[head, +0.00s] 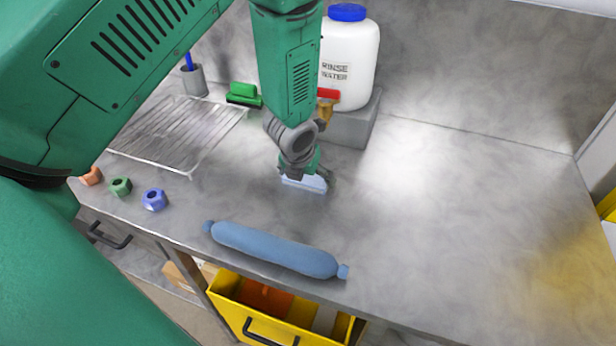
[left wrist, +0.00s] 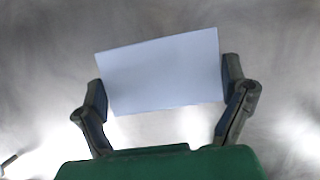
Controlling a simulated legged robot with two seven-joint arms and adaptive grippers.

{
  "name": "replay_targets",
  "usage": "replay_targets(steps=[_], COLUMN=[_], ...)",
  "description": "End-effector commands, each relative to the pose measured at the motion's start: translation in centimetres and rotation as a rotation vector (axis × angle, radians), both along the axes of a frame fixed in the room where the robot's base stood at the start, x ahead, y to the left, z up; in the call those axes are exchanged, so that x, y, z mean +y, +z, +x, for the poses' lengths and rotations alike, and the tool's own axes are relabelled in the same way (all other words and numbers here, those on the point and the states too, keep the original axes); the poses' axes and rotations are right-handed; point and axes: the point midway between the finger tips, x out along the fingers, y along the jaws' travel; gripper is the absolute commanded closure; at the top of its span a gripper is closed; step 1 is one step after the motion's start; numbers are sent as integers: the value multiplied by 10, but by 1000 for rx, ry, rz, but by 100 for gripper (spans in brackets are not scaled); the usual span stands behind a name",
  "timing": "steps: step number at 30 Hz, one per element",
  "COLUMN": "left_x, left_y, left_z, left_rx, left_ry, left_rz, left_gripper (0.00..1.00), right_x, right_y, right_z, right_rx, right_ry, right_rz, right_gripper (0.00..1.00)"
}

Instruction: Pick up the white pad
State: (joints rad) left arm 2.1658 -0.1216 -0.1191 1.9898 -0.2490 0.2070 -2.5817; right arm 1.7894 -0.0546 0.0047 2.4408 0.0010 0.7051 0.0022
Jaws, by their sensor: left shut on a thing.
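The white pad (head: 304,183) is a flat, pale rectangle on or just above the grey counter, in the middle of the head view. My left gripper (head: 304,176) reaches down onto it from above and hides part of it. In the left wrist view the pad (left wrist: 160,72) sits between the two fingers of my left gripper (left wrist: 165,92). One finger is at each short side, and the gripper is shut on the pad. I cannot tell whether the pad still touches the counter. My right gripper is not in view.
A blue rolling-pin-shaped roll (head: 275,250) lies near the front edge. Several hex nuts (head: 154,199) and a wire rack (head: 178,132) are at left. A rinse water jug (head: 349,60) stands behind on a grey block (head: 350,128). A yellow drawer (head: 240,315) is open below. The counter at right is clear.

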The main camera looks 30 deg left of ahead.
Motion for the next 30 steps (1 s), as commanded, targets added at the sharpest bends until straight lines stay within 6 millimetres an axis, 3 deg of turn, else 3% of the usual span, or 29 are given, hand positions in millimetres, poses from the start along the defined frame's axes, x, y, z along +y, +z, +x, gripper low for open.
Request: replay_targets(steps=[5, 11, 21, 30], left_x=[0, 0, 0, 0], left_y=[3, 26, 121, 172], left_z=[0, 1, 1, 1], left_rx=[-1, -4, -6, -1], left_ry=[1, 1, 1, 1], left_rz=[-1, 0, -4, -1], left_gripper=[42, 42, 42, 42], right_x=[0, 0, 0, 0], right_y=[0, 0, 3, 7], right_z=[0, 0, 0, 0], right_rx=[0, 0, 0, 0], right_ry=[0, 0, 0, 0], right_rz=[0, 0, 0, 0], right_gripper=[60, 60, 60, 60])
